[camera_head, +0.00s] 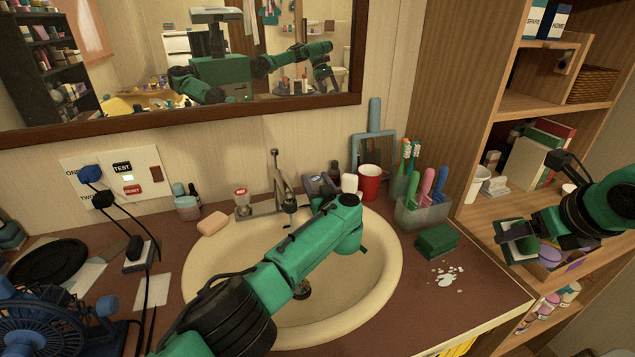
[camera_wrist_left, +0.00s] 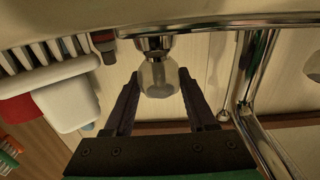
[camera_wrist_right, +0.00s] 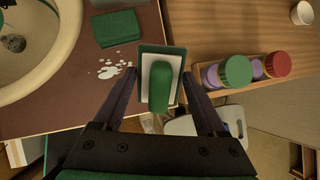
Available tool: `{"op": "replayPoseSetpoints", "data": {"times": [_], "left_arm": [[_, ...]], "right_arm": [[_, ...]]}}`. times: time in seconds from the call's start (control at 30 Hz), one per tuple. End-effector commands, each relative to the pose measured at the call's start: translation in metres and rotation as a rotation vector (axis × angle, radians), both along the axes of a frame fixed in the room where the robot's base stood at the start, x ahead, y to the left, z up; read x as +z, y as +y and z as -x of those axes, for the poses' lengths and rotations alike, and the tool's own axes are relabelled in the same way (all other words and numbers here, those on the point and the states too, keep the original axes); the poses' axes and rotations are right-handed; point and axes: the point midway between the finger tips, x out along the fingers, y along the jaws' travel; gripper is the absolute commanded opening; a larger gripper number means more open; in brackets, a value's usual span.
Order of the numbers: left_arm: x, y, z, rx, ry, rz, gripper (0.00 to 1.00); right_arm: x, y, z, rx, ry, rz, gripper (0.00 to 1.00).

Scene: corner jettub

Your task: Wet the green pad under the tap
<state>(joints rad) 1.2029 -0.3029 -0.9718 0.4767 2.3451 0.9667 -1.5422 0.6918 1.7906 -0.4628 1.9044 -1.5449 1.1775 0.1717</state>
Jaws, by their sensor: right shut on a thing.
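A green pad on a white plate with a green handle (camera_wrist_right: 160,85) is held in my right gripper (camera_wrist_right: 163,98). The pad also shows in the head view (camera_head: 516,240), beyond the counter's right edge. The chrome tap (camera_head: 281,175) stands at the back of the cream sink (camera_head: 205,290); no water shows from it. The tap's red-topped handle (camera_head: 241,195) is on its left. My left arm crosses the sink and hides its own fingertips in the head view. In the left wrist view, my left gripper (camera_wrist_left: 158,88) is open, with a pale tap knob (camera_wrist_left: 158,72) between its fingertips; contact is unclear.
A second green sponge (camera_head: 437,238) lies on the counter beside white spots (camera_head: 446,276). A red cup (camera_head: 369,182) and a toothbrush holder (camera_head: 422,213) stand behind the sink. Soap (camera_head: 213,223) lies left. Wooden shelves (camera_head: 500,205) stand right.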

Motion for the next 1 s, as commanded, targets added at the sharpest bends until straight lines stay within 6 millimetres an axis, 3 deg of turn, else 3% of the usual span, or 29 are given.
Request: {"op": "replayPoseSetpoints", "data": {"times": [0.17, 0.5, 0.6, 1.0], "left_arm": [[0.003, -0.001, 0.0, -0.013, 0.001, 0.002, 0.01], [0.011, 0.0, 0.001, -0.189, 0.004, 0.004, 0.01], [0.008, 0.001, 0.0, -0.273, 0.001, 0.002, 0.01], [-0.001, 0.0, 0.0, -0.35, 0.001, 0.0, 0.01]], "right_arm": [[0.01, 0.0, 0.0, 0.0, -0.001, 0.0, 0.29], [0.089, 0.0, 0.0, 0.0, 0.0, 0.0, 0.29], [0.102, 0.0, 0.0, 0.0, 0.0, 0.0, 0.29], [0.103, 0.0, 0.0, 0.0, 0.0, 0.0, 0.29]]}}
